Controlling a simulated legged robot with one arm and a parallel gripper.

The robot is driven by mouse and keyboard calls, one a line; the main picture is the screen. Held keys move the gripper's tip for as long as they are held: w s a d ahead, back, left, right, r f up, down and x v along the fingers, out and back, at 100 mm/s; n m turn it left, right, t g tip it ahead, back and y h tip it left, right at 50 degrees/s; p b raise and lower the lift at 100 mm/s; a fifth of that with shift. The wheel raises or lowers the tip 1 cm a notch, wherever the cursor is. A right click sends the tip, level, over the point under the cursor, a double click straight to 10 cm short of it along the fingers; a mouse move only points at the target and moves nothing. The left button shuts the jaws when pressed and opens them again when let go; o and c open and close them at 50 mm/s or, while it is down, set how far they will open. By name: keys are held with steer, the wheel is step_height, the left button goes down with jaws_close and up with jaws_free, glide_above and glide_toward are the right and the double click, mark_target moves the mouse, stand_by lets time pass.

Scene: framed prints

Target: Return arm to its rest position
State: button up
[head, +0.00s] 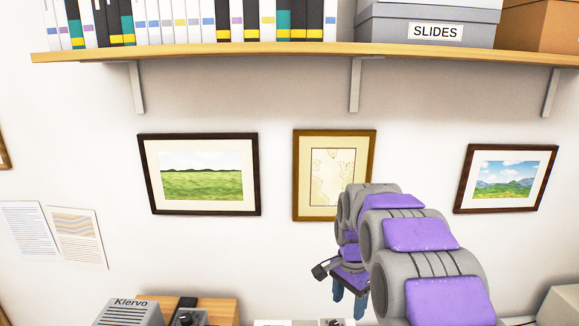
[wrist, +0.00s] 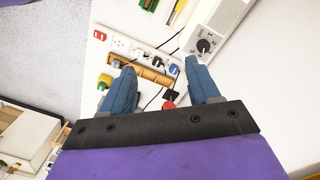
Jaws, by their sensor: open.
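My arm, grey with purple panels, reaches forward from the lower right of the head view. My gripper (head: 349,303) hangs at its far end, with blue fingers pointing down, below the middle framed print. In the wrist view my gripper (wrist: 163,80) shows two blue fingers spread apart with nothing held between them. Beyond the fingers is a white surface with small items, and the fingers look clear of them.
Three framed prints hang on the wall: a green field (head: 208,183), a map (head: 325,170) and a mountain landscape (head: 505,182). A wooden shelf (head: 300,52) with binders and boxes runs above. A grey Klervo box (head: 130,313) stands lower left. A dial device (wrist: 204,44) shows in the wrist view.

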steer(key=s+f+n+b, duration=0.1)
steer(key=s+n, duration=0.2)
steer(key=s, duration=0.9)
steer(key=s+f+n+b, duration=0.2)
steer(key=s+n, duration=0.2)
steer(key=s, duration=0.9)
steer(key=s+f+n+g+b, duration=0.1)
steer(key=s+n, duration=0.3)
steer(key=s, duration=0.8)
steer(key=shift+s+f+b, duration=0.3)
steer(key=shift+f+b, duration=0.25)
steer(key=shift+f, duration=0.15)
